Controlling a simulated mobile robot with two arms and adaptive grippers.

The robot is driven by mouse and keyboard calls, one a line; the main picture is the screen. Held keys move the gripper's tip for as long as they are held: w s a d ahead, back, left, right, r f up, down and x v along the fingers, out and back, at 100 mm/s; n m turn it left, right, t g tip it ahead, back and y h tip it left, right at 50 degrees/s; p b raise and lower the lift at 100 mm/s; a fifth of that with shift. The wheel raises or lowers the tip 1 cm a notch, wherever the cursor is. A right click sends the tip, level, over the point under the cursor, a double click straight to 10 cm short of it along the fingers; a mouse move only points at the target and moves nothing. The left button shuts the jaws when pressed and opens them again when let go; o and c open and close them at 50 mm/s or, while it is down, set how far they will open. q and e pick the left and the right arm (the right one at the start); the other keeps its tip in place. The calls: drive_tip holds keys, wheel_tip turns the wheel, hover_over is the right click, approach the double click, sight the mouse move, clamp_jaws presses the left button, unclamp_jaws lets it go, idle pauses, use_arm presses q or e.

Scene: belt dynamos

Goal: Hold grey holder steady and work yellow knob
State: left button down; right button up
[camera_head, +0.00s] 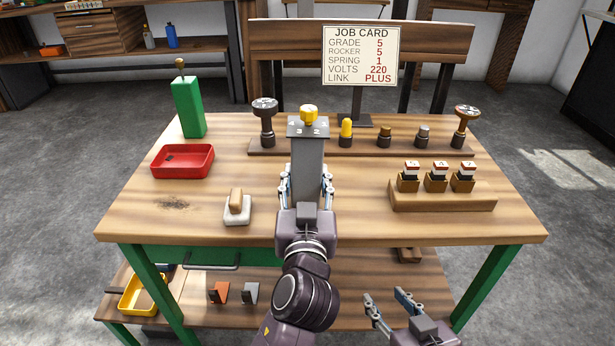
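The grey holder (307,160) stands upright at the middle of the table, a tall block with a wider top plate carrying small numbers. The yellow knob (308,114) sits on top of that plate. My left gripper (306,188) has one finger on each side of the holder's body and looks shut on it, below the top plate. The lower part of the holder is hidden behind this gripper. My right gripper (384,297) is low in front of the table's near edge, fingers apart and empty, well away from the knob.
The job card (361,55) stands behind. A wooden rail (268,148) bears dark knobs and a yellow-topped peg (346,128). A block (440,203) with several small pieces is at right. A red tray (165,169), green post (188,108) and wooden-handled block (236,214) are at left.

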use_arm(q)
drive_tip(key=shift+s+d, duration=0.25)
drive_tip(key=shift+d, duration=0.35)
drive_tip(key=c, duration=1)
unclamp_jaws()
drive_tip(key=shift+c, duration=0.2)
drive_tip(key=shift+s+a+f, duration=0.1)
drive_tip(key=shift+s+a, duration=0.05)
drive_tip(key=shift+s, duration=1.15)
drive_tip(key=shift+s+a, duration=0.15)
drive_tip(key=shift+s, duration=1.1)
drive_tip(key=shift+s+a+f, duration=0.1)
drive_tip(key=shift+s+a, duration=0.05)
drive_tip(key=shift+s, duration=1.15)
